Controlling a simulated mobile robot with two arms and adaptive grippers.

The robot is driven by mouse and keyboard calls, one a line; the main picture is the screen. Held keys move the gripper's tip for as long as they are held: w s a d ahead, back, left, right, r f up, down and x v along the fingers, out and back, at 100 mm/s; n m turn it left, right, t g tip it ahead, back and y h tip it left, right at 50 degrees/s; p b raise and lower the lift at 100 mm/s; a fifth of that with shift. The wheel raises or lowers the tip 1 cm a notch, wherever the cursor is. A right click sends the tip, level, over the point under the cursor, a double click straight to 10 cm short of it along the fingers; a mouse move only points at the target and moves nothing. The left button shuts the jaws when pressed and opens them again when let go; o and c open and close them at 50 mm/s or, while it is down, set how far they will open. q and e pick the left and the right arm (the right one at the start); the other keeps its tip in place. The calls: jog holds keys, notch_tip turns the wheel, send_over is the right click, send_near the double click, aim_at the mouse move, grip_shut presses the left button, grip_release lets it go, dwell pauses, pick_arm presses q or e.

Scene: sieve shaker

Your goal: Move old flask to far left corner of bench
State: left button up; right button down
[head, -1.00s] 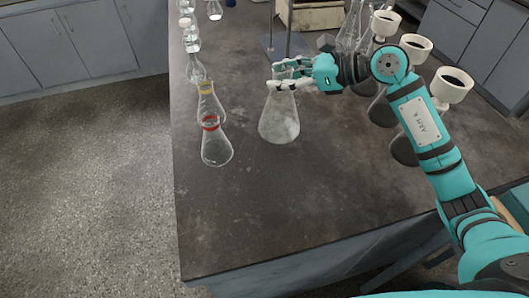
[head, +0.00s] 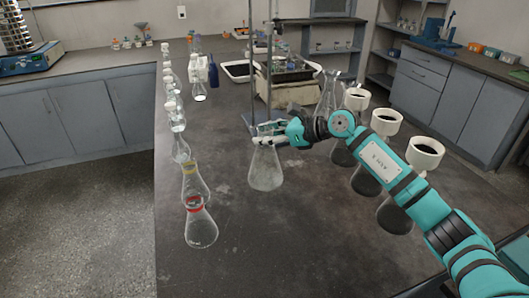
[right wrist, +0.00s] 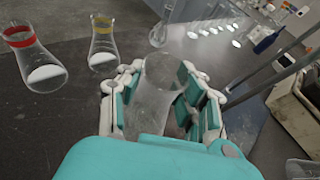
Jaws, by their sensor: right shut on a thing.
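The old flask (head: 265,172) is a cloudy, scuffed conical flask in the middle of the bench in the head view. My right gripper (head: 268,136) is shut on its neck, coming from the right. The flask is upright; I cannot tell whether its base touches the bench. In the right wrist view the flask (right wrist: 155,100) sits between the fingers of the gripper (right wrist: 160,100). The dark bench (head: 240,240) runs away from me, with its left edge at the left. My left gripper is not in view.
Along the bench's left side stand a red-banded flask (head: 201,228), a yellow-banded flask (head: 195,183) and several clear flasks behind. A stand (head: 253,75) is beyond the gripper. Several filter flasks with white funnels (head: 425,153) stand at the right. The front middle is clear.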

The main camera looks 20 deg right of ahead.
aim_at(272, 145)
jog(key=shift+f, duration=1.8)
jog(key=shift+f, duration=0.2)
jog(key=c, duration=0.9)
grip_release()
jog(key=shift+r, duration=0.3)
jog(key=v, duration=0.3)
jog(key=b+v, duration=0.1)
jog(key=v, duration=0.2)
jog(key=shift+s+d+f, duration=0.15)
jog(key=shift+d, duration=0.1)
jog(key=shift+s+d+r, duration=0.25)
jog(key=shift+s+r, duration=0.1)
